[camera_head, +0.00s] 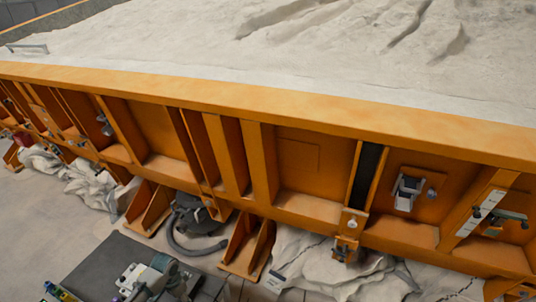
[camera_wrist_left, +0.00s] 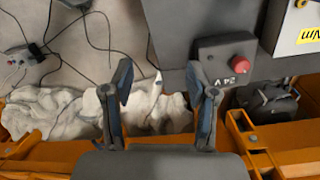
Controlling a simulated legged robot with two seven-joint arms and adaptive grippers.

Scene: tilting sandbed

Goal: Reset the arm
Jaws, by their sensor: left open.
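My left gripper (camera_wrist_left: 159,70) shows in the wrist view with its two dark, blue-sided fingers spread wide. Nothing is between the fingers. Beyond them lie crumpled white material (camera_wrist_left: 60,112) and a dark grey box (camera_wrist_left: 215,78) with a red button (camera_wrist_left: 237,64); the right finger overlaps the box's left part in the picture. I cannot make out either gripper for certain in the head view.
The orange sandbed wall (camera_head: 300,108) crosses the head view, with pale sand (camera_head: 250,40) behind it. White-and-dark equipment (camera_head: 150,280) stands at the bottom. In the wrist view, black cables (camera_wrist_left: 85,45) cross the floor, and a light control box (camera_wrist_left: 300,28) is top right.

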